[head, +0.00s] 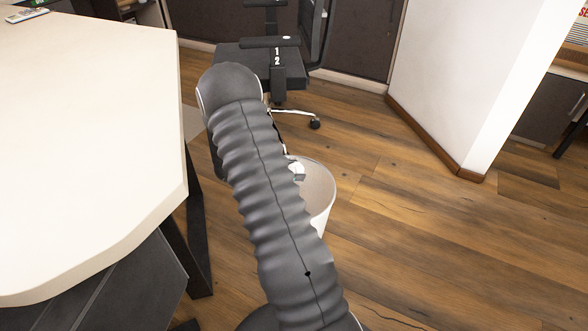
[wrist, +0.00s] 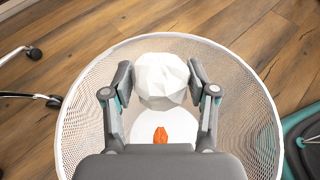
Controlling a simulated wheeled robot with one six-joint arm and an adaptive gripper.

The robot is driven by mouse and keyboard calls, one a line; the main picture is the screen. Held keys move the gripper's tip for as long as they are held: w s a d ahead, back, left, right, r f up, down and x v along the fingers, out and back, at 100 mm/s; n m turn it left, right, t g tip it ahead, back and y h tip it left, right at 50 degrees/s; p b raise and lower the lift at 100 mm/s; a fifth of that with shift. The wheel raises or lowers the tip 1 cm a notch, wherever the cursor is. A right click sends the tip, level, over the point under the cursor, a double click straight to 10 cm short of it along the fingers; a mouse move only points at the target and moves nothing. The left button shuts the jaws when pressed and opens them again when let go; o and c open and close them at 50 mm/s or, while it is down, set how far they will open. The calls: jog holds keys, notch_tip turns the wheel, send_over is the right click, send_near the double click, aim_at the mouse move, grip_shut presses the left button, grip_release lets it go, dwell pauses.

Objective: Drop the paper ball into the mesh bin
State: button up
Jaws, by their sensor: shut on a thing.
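The white crumpled paper ball (wrist: 162,80) is between the two fingers of my gripper (wrist: 160,84) in the wrist view. The fingers press on it from both sides. The mesh bin (wrist: 84,104) is round and white, and its rim surrounds the ball and fingers in that view. The ball is over the bin's opening; its exact height against the rim is hard to tell. In the head view the bin (head: 322,192) stands on the floor, partly hidden by my arm. A small orange thing (wrist: 160,135) shows against the bin's white bottom, below the ball.
A pale table (head: 90,120) fills the left of the head view, with a remote (head: 27,15) on it. A black office chair (head: 262,62) stands behind the bin. A white wall (head: 455,80) is at the right. Wooden floor (head: 430,240) is clear right of the bin.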

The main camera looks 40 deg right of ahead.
aim_at(294, 165)
jog(key=o, duration=0.8)
jog(key=shift+o, duration=0.2)
jog(key=shift+r, duration=0.15)
notch_tip(294, 165, up, 10)
jog(key=shift+f, duration=0.1)
